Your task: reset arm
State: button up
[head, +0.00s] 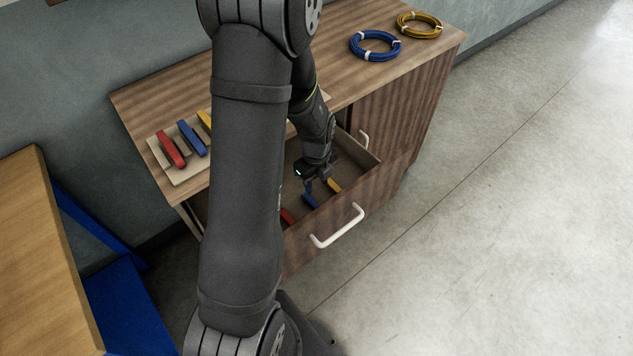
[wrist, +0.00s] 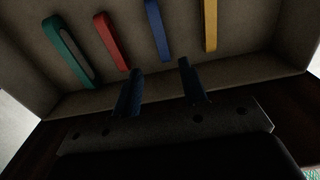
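My gripper (head: 316,184) reaches down into the open drawer of the wooden cabinet. In the wrist view its two fingers (wrist: 158,88) stand apart with nothing between them. In the wrist view the drawer holds a green netting tool (wrist: 62,52), a red one (wrist: 110,42), a blue one (wrist: 157,28) and a yellow one (wrist: 210,25), side by side. The fingertips sit just short of the blue and red ones. In the head view the blue one (head: 310,201), the yellow one (head: 334,185) and part of the red one (head: 288,216) show; my arm hides the rest.
The drawer front has a white handle (head: 338,228). On the cabinet top (head: 330,45) lie a blue coil (head: 375,46), a yellow coil (head: 419,25) and a tray (head: 192,176) with red, blue and yellow tools. A wooden bench (head: 40,260) stands at left. The floor at right is clear.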

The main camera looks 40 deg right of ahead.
aim_at(317, 205)
notch_tip(317, 205, down, 12)
jog(key=shift+f, duration=0.15)
dwell(0.7)
jog(key=shift+r, duration=0.25)
jog(key=shift+r, duration=9.2)
jog(key=w+d+r+n, duration=0.2)
jog(key=w+r+n, duration=0.6)
jog(key=n, duration=0.5)
jog(key=shift+r, duration=0.85)
jog(key=shift+o, duration=0.2)
